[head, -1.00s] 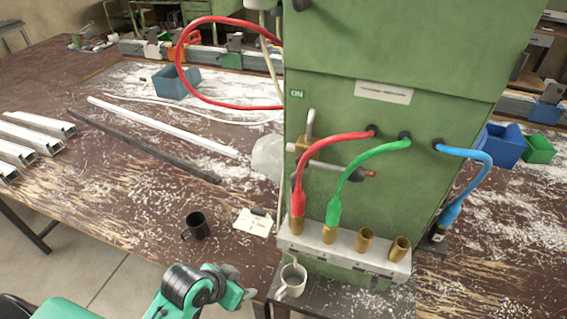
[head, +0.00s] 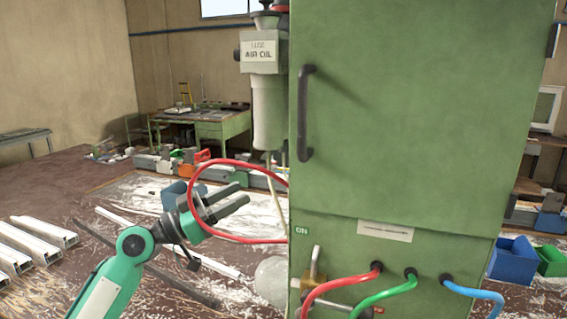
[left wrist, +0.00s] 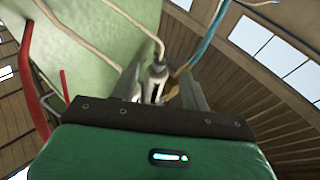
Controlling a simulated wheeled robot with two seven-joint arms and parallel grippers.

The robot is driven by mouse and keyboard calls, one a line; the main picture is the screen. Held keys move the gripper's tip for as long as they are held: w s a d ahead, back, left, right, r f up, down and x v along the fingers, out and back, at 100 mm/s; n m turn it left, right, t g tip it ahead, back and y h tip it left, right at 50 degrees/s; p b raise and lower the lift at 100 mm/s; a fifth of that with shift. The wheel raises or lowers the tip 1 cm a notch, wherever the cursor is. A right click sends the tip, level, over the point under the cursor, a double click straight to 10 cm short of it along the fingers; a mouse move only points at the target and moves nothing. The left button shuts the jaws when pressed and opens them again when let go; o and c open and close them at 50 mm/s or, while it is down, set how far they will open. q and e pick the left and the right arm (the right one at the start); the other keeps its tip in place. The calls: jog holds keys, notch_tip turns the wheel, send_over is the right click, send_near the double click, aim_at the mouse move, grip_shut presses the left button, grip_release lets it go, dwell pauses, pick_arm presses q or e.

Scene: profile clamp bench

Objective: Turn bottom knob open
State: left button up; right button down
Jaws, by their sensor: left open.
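The grey air unit (head: 268,105) hangs at the left side of the green cabinet (head: 420,110). A small piece at the bottom of its bowl (head: 267,153) is too small to make out as a knob. My left gripper (head: 243,195) is open, below and to the left of the bowl, its fingers pointing right. It looks empty and apart from the unit. In the left wrist view a small grey-white fitting (left wrist: 156,82) with a pale hose shows between the open fingers, and I cannot tell its distance. My right gripper is out of view.
A red hose (head: 232,239) loops close by my left gripper. A pale hose (head: 274,190) hangs under the bowl. A brass valve (head: 313,280) and red, green and blue hoses (head: 470,291) are on the cabinet front. White profiles (head: 38,232) lie at the left.

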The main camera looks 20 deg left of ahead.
aim_at(283, 149)
pick_arm(q)
jog(key=shift+t+h, duration=0.3)
jog(key=shift+a+r+p+x, duration=0.2)
jog(key=shift+r+p+x, duration=0.25)
jog(key=shift+p+x, duration=1.5)
jog(key=shift+a+r+p+x, duration=0.35)
jog(key=shift+p+x, duration=0.85)
jog(key=shift+x, duration=1.55)
jog(key=shift+a+r+p+x, duration=0.1)
jog(key=shift+r+p+x, duration=0.45)
jog(key=shift+p+x, duration=1.45)
jog(key=shift+d+r+b, duration=0.1)
jog(key=shift+d+b, duration=0.1)
jog(key=shift+b, duration=0.25)
jog(key=shift+c, duration=0.3)
